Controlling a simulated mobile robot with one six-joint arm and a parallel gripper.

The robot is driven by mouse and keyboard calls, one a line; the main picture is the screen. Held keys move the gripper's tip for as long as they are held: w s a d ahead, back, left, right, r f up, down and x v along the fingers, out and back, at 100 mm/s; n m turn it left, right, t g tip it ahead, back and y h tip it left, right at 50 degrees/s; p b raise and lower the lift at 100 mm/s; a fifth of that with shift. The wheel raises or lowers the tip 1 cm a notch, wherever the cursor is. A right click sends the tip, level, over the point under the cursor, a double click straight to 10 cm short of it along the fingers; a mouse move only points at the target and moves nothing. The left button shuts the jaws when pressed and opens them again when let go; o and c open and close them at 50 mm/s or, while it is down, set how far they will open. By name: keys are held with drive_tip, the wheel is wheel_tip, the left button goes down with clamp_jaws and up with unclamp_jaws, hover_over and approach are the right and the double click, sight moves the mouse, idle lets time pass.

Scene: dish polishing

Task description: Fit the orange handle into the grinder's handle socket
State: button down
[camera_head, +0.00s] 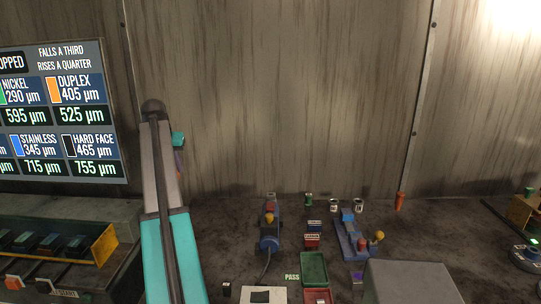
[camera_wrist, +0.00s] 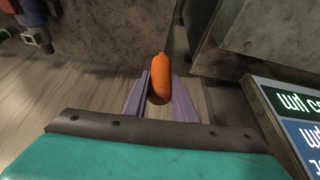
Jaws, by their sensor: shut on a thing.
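An orange handle (camera_wrist: 160,72) is held between the purple fingers of my gripper (camera_wrist: 161,95) in the wrist view. Its rounded end points away from the wrist, and the floor and bench side show behind it. In the head view my gripper (camera_head: 179,158) is at the left, partly hidden by my arm, above and left of the bench tools. A blue tool that looks like the grinder (camera_head: 270,238) lies on the bench, with a cable and a small orange-yellow part on top. Its handle socket is too small to make out. The held handle is well apart from it.
Another blue device (camera_head: 350,238) with a yellow ball stands to the right. An upright orange piece (camera_head: 400,201), small cans (camera_head: 333,205) and a green tray (camera_head: 314,268) are on the bench. A sign screen (camera_head: 60,115) is at left.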

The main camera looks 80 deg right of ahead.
drive_tip(key=s+d+m+g, duration=0.1)
drive_tip(key=s+d, duration=0.5)
drive_tip(key=s, duration=1.1)
drive_tip(key=s+d+r+m+g, duration=0.1)
drive_tip(key=s+d+m, duration=0.3)
drive_tip(key=s, duration=1.3)
drive_tip(key=shift+s+d+r, duration=0.25)
drive_tip(key=shift+d+r, duration=0.05)
drive_tip(key=shift+d, duration=0.85)
drive_tip(key=shift+f, duration=0.15)
wheel_tip(320, 180, down, 9)
drive_tip(key=b, duration=0.5)
drive_tip(key=shift+a+p, duration=0.1)
drive_tip(key=shift+p, duration=0.45)
drive_tip(key=shift+f, duration=0.8)
idle(1.0)
